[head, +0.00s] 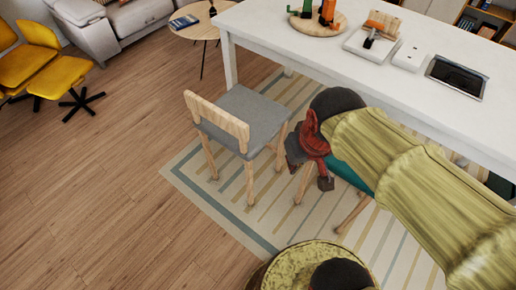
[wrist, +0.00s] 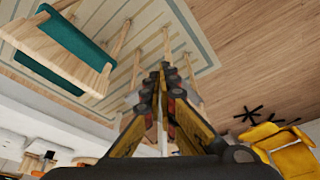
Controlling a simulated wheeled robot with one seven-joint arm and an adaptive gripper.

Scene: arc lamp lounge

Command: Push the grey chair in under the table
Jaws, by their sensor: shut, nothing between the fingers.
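The grey chair (head: 262,112) stands upright on the rug in the head view, with a grey seat and a pale wooden backrest on its left, near side. Its seat lies mostly outside the front edge of the white table (head: 330,62), with its far side close to that edge. My gripper (head: 325,183) is shut and empty, pointing down to the right of the grey chair, with a visible gap between them. In the wrist view, the shut fingers (wrist: 163,70) fill the middle and hide much of what lies beyond. Pale wooden parts show beside them; I cannot tell whose.
A teal chair (wrist: 75,42) stands close to my arm, mostly hidden by it in the head view. A round olive thing (head: 318,262) is at the bottom. A yellow chair (head: 52,68) and round side table (head: 196,27) stand back left. The wooden floor at left is clear.

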